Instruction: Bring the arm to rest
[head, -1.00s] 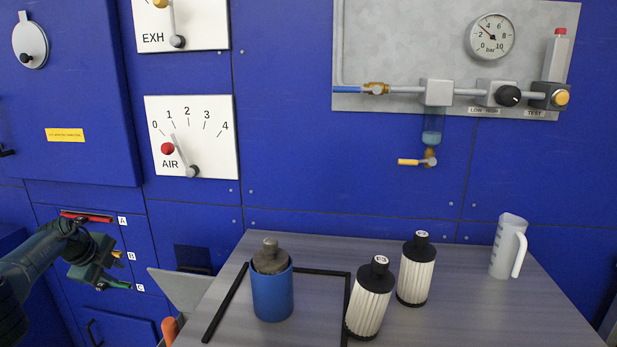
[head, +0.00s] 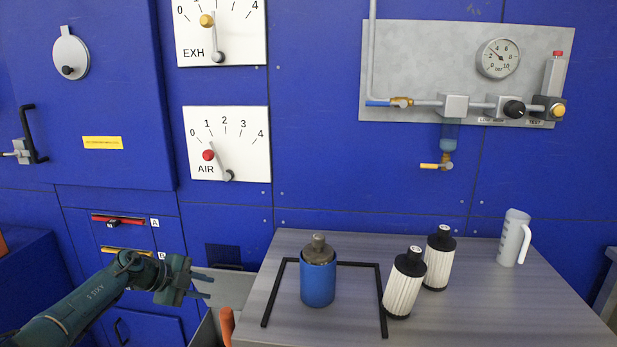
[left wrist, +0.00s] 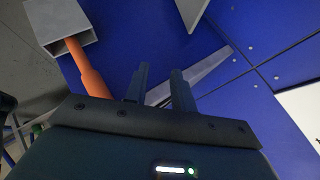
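My left gripper (head: 207,286) shows at the lower left of the head view, in front of the blue machine panel and left of the table. Its two fingers point right and stand apart with nothing between them. In the left wrist view the two dark fingers (left wrist: 160,88) also stand apart and empty. My left arm comes in from the lower left corner. My right gripper is in neither view.
A grey table (head: 460,320) holds a blue cup with a grey-brown piece (head: 318,283), two white pleated filters (head: 404,284) (head: 439,257) and a measuring jug (head: 514,238). An orange handle (head: 227,325) stands by the table's left edge. Red slider A (head: 118,220) is on the panel.

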